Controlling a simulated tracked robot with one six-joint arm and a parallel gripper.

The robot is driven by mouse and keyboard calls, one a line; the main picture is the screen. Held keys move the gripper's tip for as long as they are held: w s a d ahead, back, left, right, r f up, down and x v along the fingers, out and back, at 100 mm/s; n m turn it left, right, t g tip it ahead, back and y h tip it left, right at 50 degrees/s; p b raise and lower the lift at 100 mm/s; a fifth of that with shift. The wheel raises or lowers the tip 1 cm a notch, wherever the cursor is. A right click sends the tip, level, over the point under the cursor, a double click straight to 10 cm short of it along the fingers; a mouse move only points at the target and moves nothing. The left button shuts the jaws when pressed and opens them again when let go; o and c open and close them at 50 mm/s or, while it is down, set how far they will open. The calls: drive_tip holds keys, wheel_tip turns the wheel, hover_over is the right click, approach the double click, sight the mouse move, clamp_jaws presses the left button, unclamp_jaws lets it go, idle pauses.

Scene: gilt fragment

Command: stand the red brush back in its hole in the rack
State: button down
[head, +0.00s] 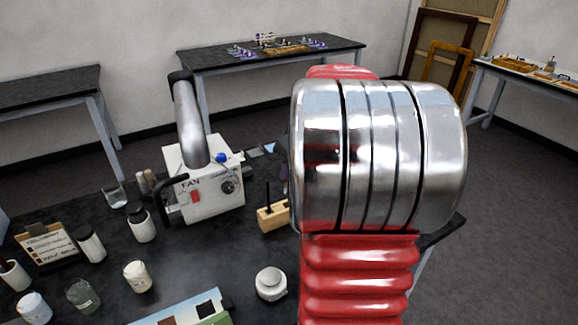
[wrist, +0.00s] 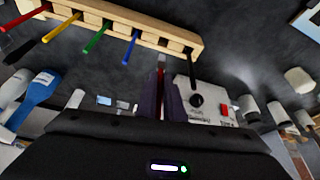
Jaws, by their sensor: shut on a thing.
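The light wooden rack (wrist: 150,24) crosses the top of the wrist view. My gripper (wrist: 161,84) is shut on the red brush (wrist: 160,67), a thin dark-red piece showing between the fingers. The brush's far end lies close to the rack's edge between the blue and a dark handle. I cannot tell whether it is in a hole or only in front of it. In the head view, one end of the rack (head: 273,216) shows with a dark handle upright in it. My arm hides the rest of the rack, the gripper and the brush there.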

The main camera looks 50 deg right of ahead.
drive_tip(key=shift+f, duration=3.35)
drive_tip(key=c, duration=1.8)
unclamp_jaws()
wheel_tip(320, 180, up, 13)
hover_over(287, 192)
drive_tip(key=s, duration=0.6)
drive_tip(key=shift+s+a+f, duration=0.1)
drive_tip(key=shift+a+f, duration=0.05)
drive_tip(key=shift+a, duration=0.2)
